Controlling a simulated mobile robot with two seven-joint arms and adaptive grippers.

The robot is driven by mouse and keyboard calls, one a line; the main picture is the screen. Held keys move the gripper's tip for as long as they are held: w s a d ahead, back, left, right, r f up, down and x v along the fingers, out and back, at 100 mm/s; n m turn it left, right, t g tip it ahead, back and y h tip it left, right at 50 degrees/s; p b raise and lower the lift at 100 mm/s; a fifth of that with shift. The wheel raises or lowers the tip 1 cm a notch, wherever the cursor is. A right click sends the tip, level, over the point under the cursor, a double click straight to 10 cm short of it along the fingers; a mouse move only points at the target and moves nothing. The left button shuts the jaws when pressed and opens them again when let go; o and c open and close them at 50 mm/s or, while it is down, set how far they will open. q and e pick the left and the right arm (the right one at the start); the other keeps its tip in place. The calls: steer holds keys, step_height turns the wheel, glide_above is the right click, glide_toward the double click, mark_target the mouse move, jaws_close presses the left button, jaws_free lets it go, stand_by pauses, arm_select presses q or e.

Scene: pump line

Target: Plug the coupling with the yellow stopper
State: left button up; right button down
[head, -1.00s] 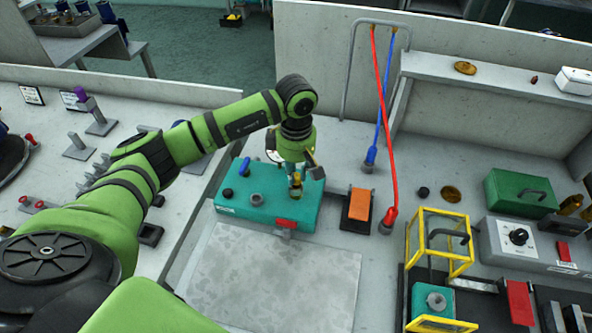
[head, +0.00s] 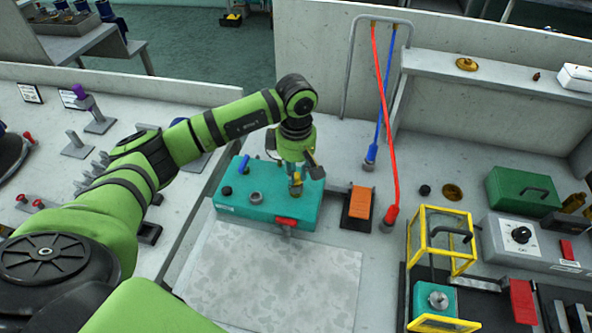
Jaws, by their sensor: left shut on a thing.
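My left gripper (head: 296,179) points down over the right part of the teal pump box (head: 235,206). It is shut on a small yellow-brass piece, which looks like the yellow stopper (head: 296,191), at the box's top. The coupling under it is largely hidden by the fingers and the piece, so I cannot tell how far the piece sits in it. A grey round fitting (head: 257,198), a black knob (head: 227,190) and a blue lever (head: 244,164) are on the box's left part. My right gripper is not in view.
A red tab (head: 286,221) is at the box's front edge. An orange-topped block (head: 360,201) stands close on the right, then a red hose (head: 385,120) and a yellow cage frame (head: 441,240). A bare grey plate (head: 275,285) lies in front.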

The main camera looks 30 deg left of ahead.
arm_select(q)
steer(key=shift+f+b, duration=0.35)
steer(key=shift+b, duration=0.05)
stand_by(0.4)
steer(key=o, duration=0.9)
steer(key=shift+c, duration=0.2)
steer(key=o, duration=0.3)
steer(key=shift+r+p, duration=1.85)
steer(key=shift+r, duration=1.7)
steer(key=shift+s+f, duration=0.1)
